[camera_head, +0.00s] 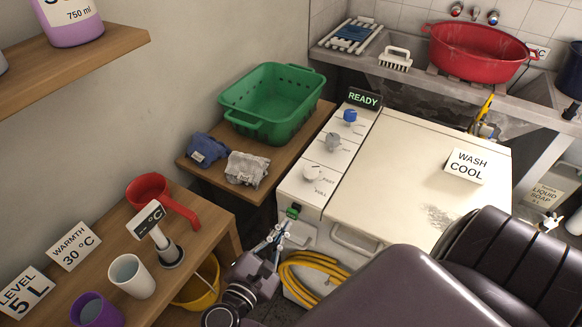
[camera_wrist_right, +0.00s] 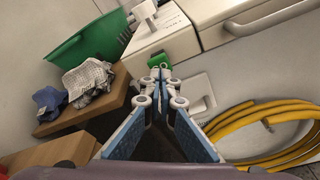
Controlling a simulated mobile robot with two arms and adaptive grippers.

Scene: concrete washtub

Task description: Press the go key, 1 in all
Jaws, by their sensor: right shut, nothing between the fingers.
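The go key is the small green key (camera_head: 293,211) on the front edge of the white washing machine's control panel (camera_head: 325,150). It shows green in the right wrist view too (camera_wrist_right: 187,68). My right gripper (camera_head: 282,228) is shut and empty, its fingertips just below and in front of the key in the head view. The display (camera_head: 363,98) reads READY. My left gripper is not in view.
A yellow hose (camera_head: 310,268) lies coiled below the machine front. The machine's handle (camera_head: 355,240) is right of the key. A wooden shelf (camera_head: 228,192) with cloths and a green basket (camera_head: 275,98) stands left; a table with cups and a red pot (camera_head: 150,188) is nearer.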

